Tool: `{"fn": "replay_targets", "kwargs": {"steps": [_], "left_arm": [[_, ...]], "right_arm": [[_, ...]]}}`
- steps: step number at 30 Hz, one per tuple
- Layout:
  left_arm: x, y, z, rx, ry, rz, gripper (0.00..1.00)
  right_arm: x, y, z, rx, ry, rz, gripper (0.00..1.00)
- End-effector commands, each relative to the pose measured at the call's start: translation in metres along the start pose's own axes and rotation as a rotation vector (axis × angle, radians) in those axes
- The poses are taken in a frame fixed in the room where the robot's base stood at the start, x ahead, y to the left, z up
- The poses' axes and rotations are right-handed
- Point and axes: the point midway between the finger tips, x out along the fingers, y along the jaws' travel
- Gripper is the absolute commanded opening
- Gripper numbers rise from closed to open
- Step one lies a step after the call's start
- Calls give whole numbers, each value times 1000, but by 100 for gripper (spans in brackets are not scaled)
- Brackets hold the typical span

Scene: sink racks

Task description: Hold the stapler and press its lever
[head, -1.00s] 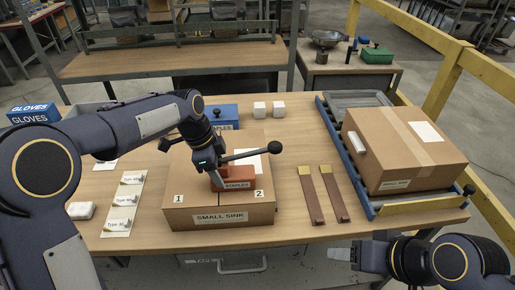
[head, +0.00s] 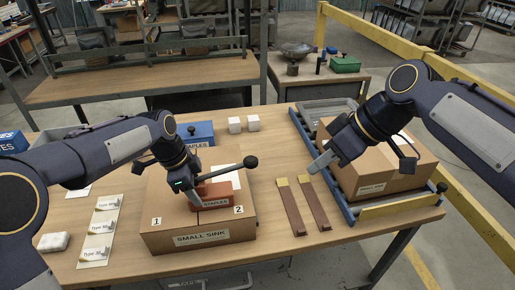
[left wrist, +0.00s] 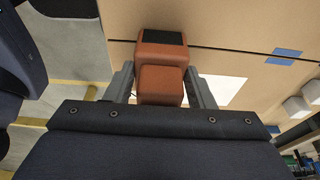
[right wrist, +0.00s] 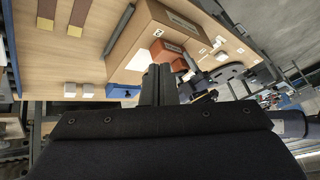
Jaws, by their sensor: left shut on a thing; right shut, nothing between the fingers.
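The red-brown stapler (head: 216,194) sits on top of the cardboard box marked SMALL SINK (head: 165,237), near the mark 2. Its lever ends in a black ball knob (head: 251,162) and slants up to the right. My left gripper (head: 198,200) is shut on the stapler body; in the left wrist view the two fingers flank the stapler (left wrist: 161,84). My right gripper (head: 318,165) is shut and empty, in the air to the right of the lever knob, above the table. The right wrist view shows its closed fingers (right wrist: 158,85) with the stapler (right wrist: 168,62) beyond them.
Two brown strips with yellow ends (head: 290,207) lie right of the box. A second carton (head: 345,180) stands on the roller conveyor (head: 328,190). A blue staples box (head: 200,133) and two white blocks (head: 235,125) are behind. Labelled cards (head: 98,235) lie at left.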

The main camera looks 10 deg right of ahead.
Motion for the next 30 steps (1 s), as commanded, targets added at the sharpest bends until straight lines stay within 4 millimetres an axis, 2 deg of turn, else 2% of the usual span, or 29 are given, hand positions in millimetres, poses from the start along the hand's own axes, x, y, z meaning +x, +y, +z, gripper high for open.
{"fn": "replay_targets", "kwargs": {"steps": [1,6,12,18,30], "left_arm": [[0,0,0,0,0,-1,29],[0,0,0,0,1,-1,29],[0,0,0,0,1,-2,29],[0,0,0,-1,1,-2,29],[0,0,0,-1,1,-2,29]], "right_arm": [[-1,9,-20,-80,-2,-39,0],[-5,30,-76,-378,23,-171,0],[-1,50,-116,-645,86,-285,0],[1,59,-130,-766,126,-330,0],[2,59,-131,-779,131,-333,0]]}}
